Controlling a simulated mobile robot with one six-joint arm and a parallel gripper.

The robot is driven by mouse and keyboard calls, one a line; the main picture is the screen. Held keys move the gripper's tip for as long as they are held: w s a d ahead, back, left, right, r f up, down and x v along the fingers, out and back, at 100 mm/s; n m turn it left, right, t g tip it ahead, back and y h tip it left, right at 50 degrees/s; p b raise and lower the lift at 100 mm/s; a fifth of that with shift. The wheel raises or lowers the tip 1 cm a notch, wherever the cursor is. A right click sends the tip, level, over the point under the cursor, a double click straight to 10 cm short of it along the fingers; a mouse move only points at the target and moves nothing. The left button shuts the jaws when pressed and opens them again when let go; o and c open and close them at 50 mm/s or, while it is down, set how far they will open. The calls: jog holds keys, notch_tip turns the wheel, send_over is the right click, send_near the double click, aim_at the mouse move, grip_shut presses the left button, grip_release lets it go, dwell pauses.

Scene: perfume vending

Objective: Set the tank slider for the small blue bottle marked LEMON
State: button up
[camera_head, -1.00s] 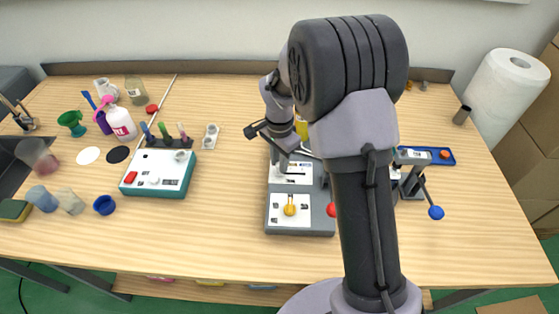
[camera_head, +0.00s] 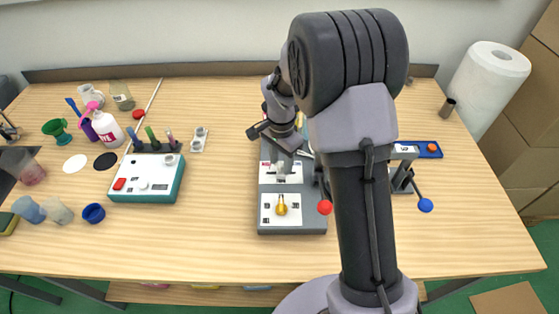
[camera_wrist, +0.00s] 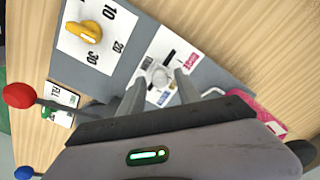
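The grey dispenser (camera_head: 265,229) stands mid-table. Its slider panel (camera_head: 266,178), white with small coloured labels, also shows in the wrist view (camera_wrist: 187,47). A pale grey knob (camera_wrist: 158,76) sits on that panel. My gripper (camera_wrist: 160,78) is open and empty, its fingers apart and pointing at the panel, with the knob between their tips in the picture. I cannot tell whether they touch it. In the head view my gripper (camera_head: 283,161) is over the panel. I cannot make out a small blue LEMON bottle; my arm hides part of the table.
A yellow dial (camera_wrist: 85,30) marked 10, 20, 30 is beside the slider panel. Levers with a red ball (camera_head: 325,207) and a blue ball (camera_head: 425,205) stick out at right. A teal box (camera_head: 145,195) stands left. The front table strip is clear.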

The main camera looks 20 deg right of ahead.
aim_at(281, 165)
notch_tip(281, 165, up, 17)
jog(key=p, duration=0.5)
jog(key=shift+r+p, duration=0.2)
jog(key=shift+p, duration=0.2)
jog(key=s+a+r+n+t+y+b, duration=0.1)
jog(key=s+a+r+n+t+b, duration=0.15)
jog(key=s, duration=0.45)
jog(key=s+a+r+n+t+b, duration=0.1)
jog(key=s+a+r+n+b, duration=0.1)
jog(key=s+r, duration=0.3)
jog(key=s+a+f+n+t+b, duration=0.1)
jog(key=s+n, duration=0.1)
jog(key=s, duration=0.4)
jog(key=s+a+f+n+t+y+b, duration=0.1)
jog(key=s+a+f, duration=0.1)
jog(key=s, duration=0.4)
jog(key=shift+s+f+n, duration=0.25)
jog(key=shift+n, duration=0.1)
